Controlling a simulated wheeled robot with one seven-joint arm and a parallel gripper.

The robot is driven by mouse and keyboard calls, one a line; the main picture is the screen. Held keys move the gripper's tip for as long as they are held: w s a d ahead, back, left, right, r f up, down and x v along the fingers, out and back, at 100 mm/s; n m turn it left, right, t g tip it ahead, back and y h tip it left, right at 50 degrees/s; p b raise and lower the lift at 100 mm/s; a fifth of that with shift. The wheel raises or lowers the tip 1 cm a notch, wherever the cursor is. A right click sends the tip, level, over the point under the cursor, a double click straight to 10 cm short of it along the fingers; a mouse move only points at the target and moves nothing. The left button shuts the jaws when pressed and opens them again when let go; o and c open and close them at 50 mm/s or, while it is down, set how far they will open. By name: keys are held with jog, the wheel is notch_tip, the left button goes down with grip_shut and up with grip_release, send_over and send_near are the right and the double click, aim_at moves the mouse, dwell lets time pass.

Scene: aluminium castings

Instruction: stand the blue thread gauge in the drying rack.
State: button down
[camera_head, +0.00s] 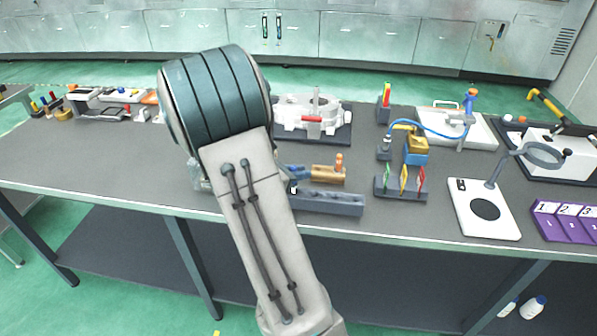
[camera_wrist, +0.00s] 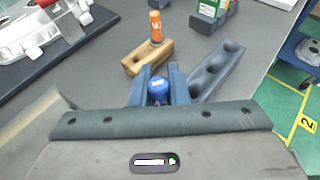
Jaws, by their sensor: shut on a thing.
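My gripper (camera_wrist: 160,78) is shut on the blue thread gauge (camera_wrist: 158,89), whose round blue top shows between the two fingers in the wrist view. The gauge's lower part is hidden. In the head view my arm covers most of the gripper. A long grey block with round hollows along its top, which looks like the drying rack (camera_wrist: 217,70), lies just right of the fingers; it also shows in the head view (camera_head: 328,203). Its visible hollows look empty. A wooden block (camera_wrist: 147,58) with an orange-topped piece (camera_wrist: 155,27) standing in it is just beyond the fingers.
A small stand with green, yellow and red tags (camera_head: 402,192) is right of the grey block. A white casting on a dark plate (camera_head: 312,115) lies behind. A white-based stand with a ring (camera_head: 485,208) and purple numbered blocks (camera_head: 565,222) are farther right.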

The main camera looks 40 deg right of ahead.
jog(key=shift+r+p, duration=0.4)
jog(key=shift+a, duration=0.1)
dwell(0.8)
jog(key=shift+f+b, duration=0.4)
jog(key=shift+f, duration=0.15)
dwell(0.8)
jog(key=shift+r, duration=0.2)
jog(key=shift+r+p, duration=0.4)
jog(key=shift+p, duration=0.1)
